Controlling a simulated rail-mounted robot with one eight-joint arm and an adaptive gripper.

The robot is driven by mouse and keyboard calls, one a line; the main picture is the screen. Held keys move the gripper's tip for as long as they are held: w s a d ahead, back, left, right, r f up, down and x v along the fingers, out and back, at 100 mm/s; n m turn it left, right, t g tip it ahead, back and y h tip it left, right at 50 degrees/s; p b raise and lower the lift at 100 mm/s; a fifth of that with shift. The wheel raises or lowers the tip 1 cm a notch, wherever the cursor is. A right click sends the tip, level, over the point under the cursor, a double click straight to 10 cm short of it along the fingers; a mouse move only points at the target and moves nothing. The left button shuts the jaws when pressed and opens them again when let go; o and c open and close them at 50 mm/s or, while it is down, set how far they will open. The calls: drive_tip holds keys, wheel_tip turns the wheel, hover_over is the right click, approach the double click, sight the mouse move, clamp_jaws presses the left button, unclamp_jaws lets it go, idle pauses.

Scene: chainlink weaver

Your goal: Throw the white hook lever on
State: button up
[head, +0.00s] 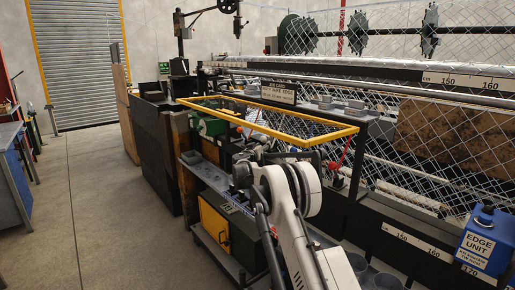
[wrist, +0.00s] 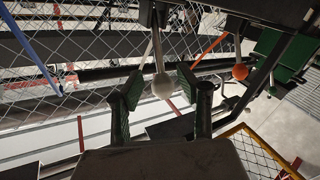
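The white hook lever shows in the wrist view as a white ball knob (wrist: 161,86) on a pale rod that runs up to a dark bracket. My gripper (wrist: 161,100) is open, with a green-padded finger to the left and another to the right of the knob in the picture. Gaps show between the knob and both fingers; I cannot tell the depth exactly. In the head view my arm reaches toward the machine's front below the yellow frame, and the white knob cannot be made out there.
A second lever with an orange ball (wrist: 240,71) hangs to the right of the white one. A blue bar (wrist: 35,50) is at left. In the head view a yellow frame (head: 270,127) surrounds the area above my gripper, and a blue edge unit (head: 484,240) stands at right.

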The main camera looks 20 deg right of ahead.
drive_tip(key=v, duration=1)
drive_tip(key=s+a+r+g+y, duration=0.1)
drive_tip(key=s+r, duration=0.3)
drive_tip(key=s, duration=0.4)
drive_tip(key=s+a+r+n+g+y, duration=0.1)
drive_tip(key=s+a+r+y, duration=0.1)
drive_tip(key=s+a+r, duration=0.2)
drive_tip(key=shift+s+r, duration=0.75)
drive_tip(key=shift+s, duration=1.15)
